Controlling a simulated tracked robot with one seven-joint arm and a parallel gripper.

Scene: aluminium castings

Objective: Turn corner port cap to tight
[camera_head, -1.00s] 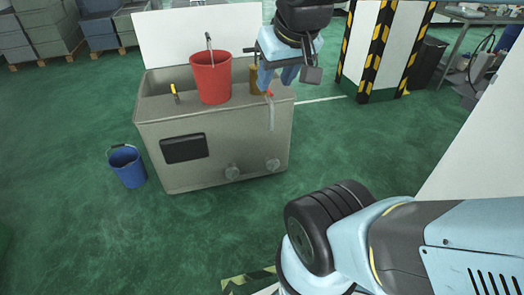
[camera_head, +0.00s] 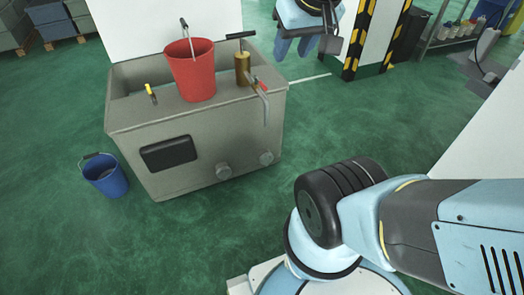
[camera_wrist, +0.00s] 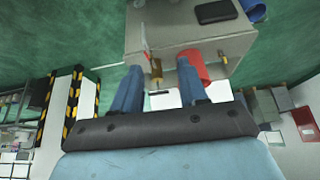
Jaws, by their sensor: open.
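A grey tank (camera_head: 125,125) stands on the green floor. Whether either is tight cannot be told. My gripper (camera_head: 295,47), with two blue fingers, hangs to the right of the tank's top and above the caps in the head view. It is open and empty. In the wrist view the fingers (camera_wrist: 157,75) are spread, with the tank (camera_wrist: 150,32) beyond them; I cannot make out the caps clearly there.
On the tank are a red bucket (camera_head: 193,72), a brass pump (camera_head: 243,68) with a bent spout over the front edge, and a yellow-handled tool (camera_head: 150,93). A blue bucket (camera_head: 104,176) stands left. A striped pillar (camera_head: 360,40) is behind right. Floor before the tank is clear.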

